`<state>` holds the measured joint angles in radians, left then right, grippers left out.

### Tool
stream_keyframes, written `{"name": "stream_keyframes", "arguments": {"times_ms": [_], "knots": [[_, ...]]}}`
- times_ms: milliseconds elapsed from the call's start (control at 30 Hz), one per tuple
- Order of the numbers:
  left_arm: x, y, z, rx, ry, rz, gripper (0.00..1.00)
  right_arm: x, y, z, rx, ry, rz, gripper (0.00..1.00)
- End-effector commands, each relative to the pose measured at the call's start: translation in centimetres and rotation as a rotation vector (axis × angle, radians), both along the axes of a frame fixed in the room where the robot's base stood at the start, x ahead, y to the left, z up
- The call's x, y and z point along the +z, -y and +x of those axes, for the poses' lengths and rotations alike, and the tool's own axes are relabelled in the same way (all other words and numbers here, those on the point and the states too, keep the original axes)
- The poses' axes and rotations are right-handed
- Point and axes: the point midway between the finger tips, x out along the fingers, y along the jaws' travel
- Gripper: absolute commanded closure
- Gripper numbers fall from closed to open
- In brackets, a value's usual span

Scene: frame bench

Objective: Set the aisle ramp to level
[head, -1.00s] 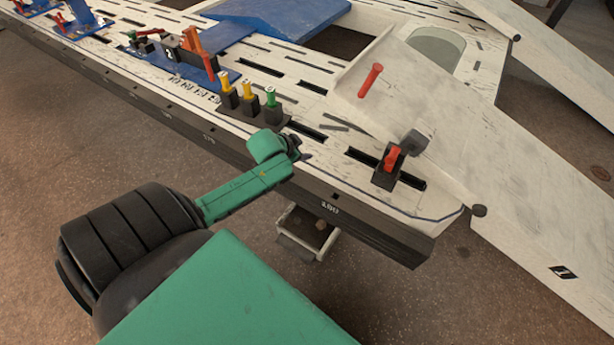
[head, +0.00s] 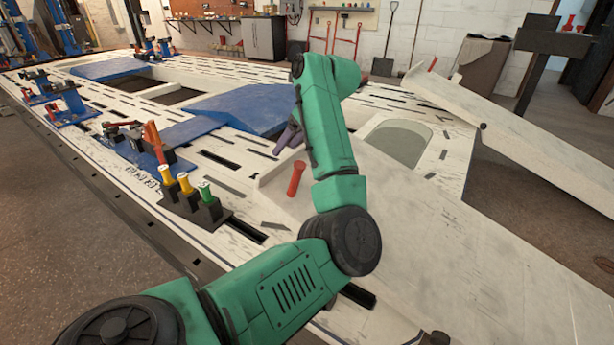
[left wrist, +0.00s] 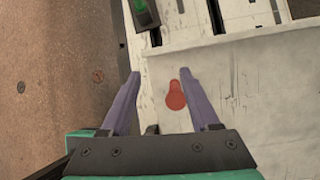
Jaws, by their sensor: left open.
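A pale grey ramp panel (head: 420,220) with a red handle (head: 296,178) lies on the white frame bench (head: 215,165); I take it for the aisle ramp. In the left wrist view the panel (left wrist: 265,100) fills the right side, and the red handle (left wrist: 176,95) shows between the fingers. My left gripper (head: 289,138) has purple fingers, open and empty, above the panel near the handle. In the left wrist view the left gripper (left wrist: 160,85) appears apart from the handle. My arm hides part of the panel. My right gripper is out of view.
Yellow- and green-topped posts (head: 187,190) stand on the bench left of the panel. Blue plates (head: 245,105) lie behind them. Another long white ramp (head: 530,140) slopes down at the right. Bare floor (head: 60,240) lies left of the bench.

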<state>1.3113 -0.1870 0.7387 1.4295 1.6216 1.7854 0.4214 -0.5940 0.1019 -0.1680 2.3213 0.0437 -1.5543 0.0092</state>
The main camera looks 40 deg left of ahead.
Motion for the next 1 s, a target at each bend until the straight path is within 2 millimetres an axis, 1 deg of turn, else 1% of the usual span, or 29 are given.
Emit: {"name": "stream_keyframes", "arguments": {"times_ms": [33, 67, 100, 167, 267, 333, 433, 600, 700, 833, 1000], "knots": [[0.2, 2.8, 1.0, -0.028, 0.026, -0.102, 0.38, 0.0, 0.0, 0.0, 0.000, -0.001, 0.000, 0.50], [0.3, 4.0, 1.3, -0.039, 0.036, -0.146, 0.38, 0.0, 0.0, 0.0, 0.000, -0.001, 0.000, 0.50], [0.2, 5.1, 1.6, -0.050, 0.040, -0.187, 0.38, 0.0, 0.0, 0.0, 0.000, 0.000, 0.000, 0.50], [-0.1, 5.8, 1.7, -0.056, 0.042, -0.213, 0.38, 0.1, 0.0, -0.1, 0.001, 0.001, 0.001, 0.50], [-1.5, 5.2, 1.6, -0.053, 0.040, -0.215, 0.38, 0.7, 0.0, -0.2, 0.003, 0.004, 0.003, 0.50], [-3.0, 4.5, 1.4, -0.051, 0.038, -0.212, 0.38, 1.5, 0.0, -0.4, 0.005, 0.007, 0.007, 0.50], [-5.5, 3.4, 1.3, -0.051, 0.038, -0.210, 0.38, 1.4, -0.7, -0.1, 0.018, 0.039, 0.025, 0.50], [-9.7, 1.6, 1.2, -0.050, 0.038, -0.208, 0.38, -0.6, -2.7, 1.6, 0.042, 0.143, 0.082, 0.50], [-11.6, 0.8, 1.1, -0.050, 0.039, -0.207, 0.38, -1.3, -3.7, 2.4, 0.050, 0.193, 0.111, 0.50], [-12.9, 0.2, 1.1, -0.050, 0.040, -0.207, 0.38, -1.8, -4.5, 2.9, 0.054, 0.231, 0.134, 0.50], [-13.1, 0.0, 1.1, -0.051, 0.042, -0.207, 0.38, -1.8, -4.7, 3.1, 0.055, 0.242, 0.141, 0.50]]}}
